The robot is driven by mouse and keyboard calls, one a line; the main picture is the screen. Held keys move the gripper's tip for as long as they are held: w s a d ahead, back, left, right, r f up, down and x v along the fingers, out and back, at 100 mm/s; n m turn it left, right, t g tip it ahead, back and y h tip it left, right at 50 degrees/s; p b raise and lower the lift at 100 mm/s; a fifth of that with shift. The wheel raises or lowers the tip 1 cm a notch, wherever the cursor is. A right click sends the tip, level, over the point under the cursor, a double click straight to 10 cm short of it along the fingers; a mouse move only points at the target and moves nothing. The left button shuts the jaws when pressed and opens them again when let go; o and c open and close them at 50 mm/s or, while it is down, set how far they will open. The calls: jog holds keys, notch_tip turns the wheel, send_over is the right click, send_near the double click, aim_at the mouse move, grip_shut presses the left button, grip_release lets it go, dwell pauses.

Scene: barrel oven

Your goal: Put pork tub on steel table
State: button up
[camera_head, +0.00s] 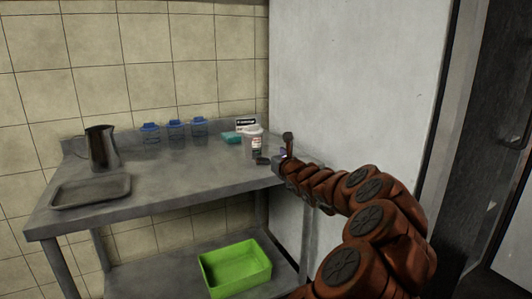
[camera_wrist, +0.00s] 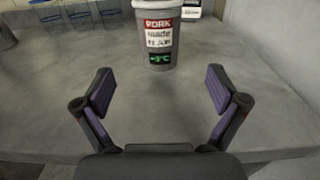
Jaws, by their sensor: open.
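The pork tub (camera_head: 254,143) is a white and grey tub that stands upright on the steel table (camera_head: 180,172), near its right end. In the wrist view the tub (camera_wrist: 159,38) shows a red "PORK" label and a green display, with its top cut off by the frame edge. My gripper (camera_wrist: 160,88) is open and empty. Its two fingers are spread wide, and the tub stands beyond the fingertips, apart from them. In the head view my gripper (camera_head: 276,161) is at the table's right end, just right of the tub and small in the picture.
A metal jug (camera_head: 102,149) and a shallow tray (camera_head: 92,190) are on the table's left. Several blue-lidded jars (camera_head: 176,134) line the back. A teal item (camera_head: 231,137) and a small sign (camera_head: 246,124) are behind the tub. A green bin (camera_head: 236,268) is on the lower shelf. The table's middle is clear.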

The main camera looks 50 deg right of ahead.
jog(key=shift+s+a, duration=0.2)
jog(key=shift+s, duration=0.1)
